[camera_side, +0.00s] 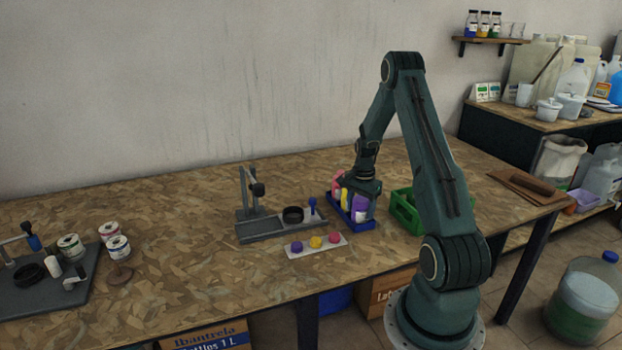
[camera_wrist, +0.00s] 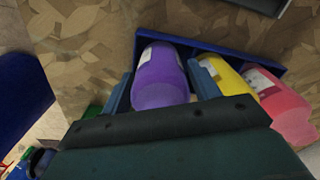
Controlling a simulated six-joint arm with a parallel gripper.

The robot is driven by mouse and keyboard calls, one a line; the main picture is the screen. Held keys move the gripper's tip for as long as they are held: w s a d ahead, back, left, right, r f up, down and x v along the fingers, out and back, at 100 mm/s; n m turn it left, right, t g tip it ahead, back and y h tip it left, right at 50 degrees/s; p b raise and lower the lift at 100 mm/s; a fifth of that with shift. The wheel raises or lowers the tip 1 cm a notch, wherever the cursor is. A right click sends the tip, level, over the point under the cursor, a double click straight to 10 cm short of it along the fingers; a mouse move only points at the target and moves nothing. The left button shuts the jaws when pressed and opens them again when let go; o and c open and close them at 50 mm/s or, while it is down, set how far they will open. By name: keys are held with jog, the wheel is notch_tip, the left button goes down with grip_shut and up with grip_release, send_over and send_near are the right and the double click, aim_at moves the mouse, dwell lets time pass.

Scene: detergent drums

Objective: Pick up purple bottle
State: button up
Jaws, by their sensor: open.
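The purple bottle (camera_wrist: 160,80) lies between the two open fingers of my gripper (camera_wrist: 160,90) in the wrist view; its lower part is hidden by the gripper body. In the side view the purple bottle (camera_side: 360,205) is in a blue crate (camera_side: 333,208), with my gripper (camera_side: 362,190) down over the crate. One finger sits between the purple bottle and a yellow bottle (camera_wrist: 228,78). I cannot tell whether the fingers touch the purple bottle.
A pink bottle (camera_wrist: 285,105) is beyond the yellow one in the same crate. A green crate (camera_side: 404,212) stands to the right. A grey stand (camera_side: 262,230) and a white strip with coloured caps (camera_side: 317,246) are to the left.

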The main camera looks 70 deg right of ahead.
jog(key=c, duration=0.9)
jog(key=shift+r, duration=0.15)
notch_tip(320, 180, up, 20)
jog(key=shift+f, duration=0.1)
dwell(0.4)
dwell(0.4)
